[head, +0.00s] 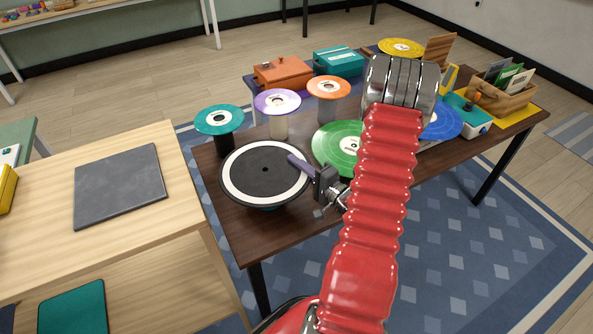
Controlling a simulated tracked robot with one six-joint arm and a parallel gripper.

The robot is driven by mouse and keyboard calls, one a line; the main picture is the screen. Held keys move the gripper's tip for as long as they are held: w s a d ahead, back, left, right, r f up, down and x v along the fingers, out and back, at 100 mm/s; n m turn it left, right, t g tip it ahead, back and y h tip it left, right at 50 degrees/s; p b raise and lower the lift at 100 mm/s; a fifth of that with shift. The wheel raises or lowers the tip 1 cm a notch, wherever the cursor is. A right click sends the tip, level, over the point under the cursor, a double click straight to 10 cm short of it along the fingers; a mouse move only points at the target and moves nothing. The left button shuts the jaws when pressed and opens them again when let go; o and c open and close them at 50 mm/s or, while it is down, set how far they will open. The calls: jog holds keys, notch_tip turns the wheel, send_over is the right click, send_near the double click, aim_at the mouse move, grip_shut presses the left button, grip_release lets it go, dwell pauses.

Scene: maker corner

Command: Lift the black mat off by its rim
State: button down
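The black mat (250,163) is a round black disc with a wide white ring and a small centre hole. It lies level on a round stand at the left end of the dark brown table. My gripper (294,160) reaches in from the right, and its purple-grey finger overlaps the mat's right rim in the head view. I see only one finger clearly; the other is hidden. I cannot tell whether the gripper touches the rim or is closed on it.
A green disc (330,143) lies close right of the mat. Teal (212,117), purple (270,100) and orange (322,85) discs stand raised behind it. A light wooden table (92,235) with a dark slab (120,184) is at the left, across a gap.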

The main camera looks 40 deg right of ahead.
jog(key=shift+r, duration=2.75)
